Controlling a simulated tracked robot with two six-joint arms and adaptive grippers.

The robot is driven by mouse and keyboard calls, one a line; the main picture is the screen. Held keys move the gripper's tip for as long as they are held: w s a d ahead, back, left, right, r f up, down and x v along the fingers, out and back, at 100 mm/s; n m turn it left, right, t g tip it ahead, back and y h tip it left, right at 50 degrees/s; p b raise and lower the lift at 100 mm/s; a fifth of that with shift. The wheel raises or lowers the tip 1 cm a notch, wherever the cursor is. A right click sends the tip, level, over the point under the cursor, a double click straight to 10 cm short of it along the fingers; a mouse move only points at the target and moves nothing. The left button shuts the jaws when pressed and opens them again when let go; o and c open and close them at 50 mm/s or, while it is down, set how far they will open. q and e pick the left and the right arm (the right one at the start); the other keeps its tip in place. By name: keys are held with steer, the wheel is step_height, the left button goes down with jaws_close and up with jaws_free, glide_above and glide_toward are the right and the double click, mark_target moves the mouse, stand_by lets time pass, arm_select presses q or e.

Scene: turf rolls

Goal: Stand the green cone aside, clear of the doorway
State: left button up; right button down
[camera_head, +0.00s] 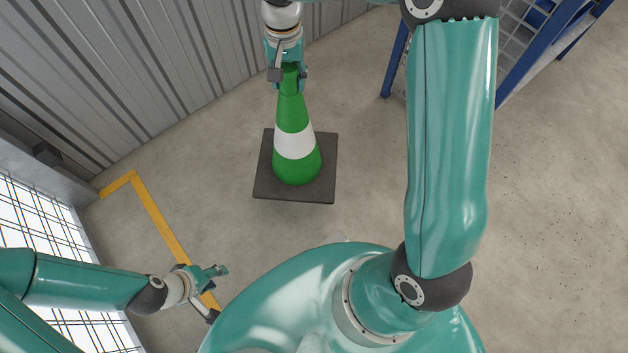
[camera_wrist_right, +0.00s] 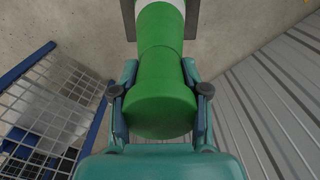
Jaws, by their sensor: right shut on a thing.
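The green cone (camera_head: 292,110) has a white band and a dark square base (camera_head: 325,165). It is upright in the upper middle of the head view, to the right of the yellow floor line. My right gripper (camera_head: 287,75) is shut on its green top. The wrist view shows the cone's round tip (camera_wrist_right: 160,105) between the two fingers of my right gripper (camera_wrist_right: 160,95). I cannot tell whether the base touches the floor. My left gripper (camera_head: 214,292) is open and empty at lower left, above the yellow line and apart from the cone.
A yellow floor line (camera_head: 160,222) makes a corner beside a bright gridded opening (camera_head: 40,215) at the left. A corrugated grey wall (camera_head: 130,70) runs behind the cone. A blue rack with mesh (camera_head: 500,75) stands at upper right. The concrete floor at right (camera_head: 560,200) is clear.

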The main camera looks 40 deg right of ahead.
steer(key=shift+d+m, duration=3.15)
steer(key=shift+m, duration=1.55)
steer(key=f+b, duration=0.2)
steer(key=f, duration=0.4)
steer(key=f+b, duration=0.2)
steer(key=f, duration=0.5)
steer(key=f+b, duration=0.2)
steer(key=f, duration=0.4)
steer(key=shift+s+f+b, duration=0.3)
steer(key=shift+s, duration=0.1)
steer(key=c, duration=0.6)
jaws_free()
steer(key=shift+f, duration=0.15)
steer(key=shift+s, duration=0.1)
